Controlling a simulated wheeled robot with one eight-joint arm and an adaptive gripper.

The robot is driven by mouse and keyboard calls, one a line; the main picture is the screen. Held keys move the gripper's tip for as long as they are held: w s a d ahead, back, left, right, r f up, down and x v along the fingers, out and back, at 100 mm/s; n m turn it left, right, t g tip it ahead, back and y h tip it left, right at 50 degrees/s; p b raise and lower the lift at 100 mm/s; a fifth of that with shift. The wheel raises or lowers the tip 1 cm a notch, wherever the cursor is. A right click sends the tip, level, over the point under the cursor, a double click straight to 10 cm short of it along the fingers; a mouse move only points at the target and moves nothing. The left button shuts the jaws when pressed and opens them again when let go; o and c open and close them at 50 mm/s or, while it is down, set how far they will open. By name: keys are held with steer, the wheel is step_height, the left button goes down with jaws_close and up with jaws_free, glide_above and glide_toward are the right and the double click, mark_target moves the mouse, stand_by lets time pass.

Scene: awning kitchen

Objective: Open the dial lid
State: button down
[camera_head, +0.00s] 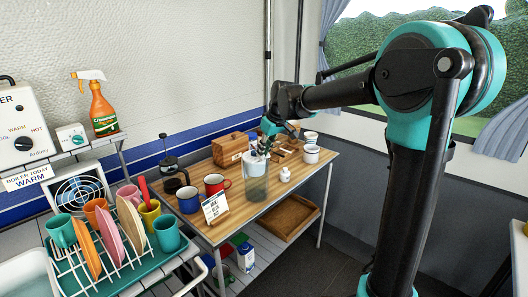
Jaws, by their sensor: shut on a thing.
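My gripper (264,148) comes down from the right over the wooden table (233,222). Its fingers are shut on the dial lid at the top of a white canister (256,163). The fingers and wrist cover most of the lid, so its dial and edge are too small and hidden to make out. I cannot tell whether the lid is seated or raised.
A red mug (216,186), blue mug (188,200), coffee press (173,172) and standing card (214,208) are to the left. A wooden box (229,148) is behind. A white mug (311,154) and small white bottle (285,174) are to the right. A dish rack (112,262) fills the lower left.

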mark_target(256, 152)
steer(key=shift+r, duration=0.1)
steer(key=shift+w+a+r+g+h, duration=0.3)
steer(key=shift+r+g+h, duration=0.1)
steer(key=shift+r, duration=0.1)
steer(key=shift+w+a+r+g+h, duration=0.2)
steer(key=shift+w+r+g+h, duration=0.05)
steer(key=shift+r+g+h, duration=0.2)
steer(key=shift+w+a+r+g+h, duration=0.55)
steer(key=shift+w+r+g+h, duration=0.15)
steer(key=shift+r+g, duration=0.2)
steer(key=shift+w+a+r+g+h, duration=0.55)
steer(key=shift+w+g+h, duration=0.05)
steer(key=shift+g+h, duration=0.15)
steer(key=shift+w+a+r+g+h, duration=0.5)
steer(key=shift+w+a+g+h, duration=0.2)
steer(key=shift+g, duration=0.2)
steer(key=shift+w, duration=0.1)
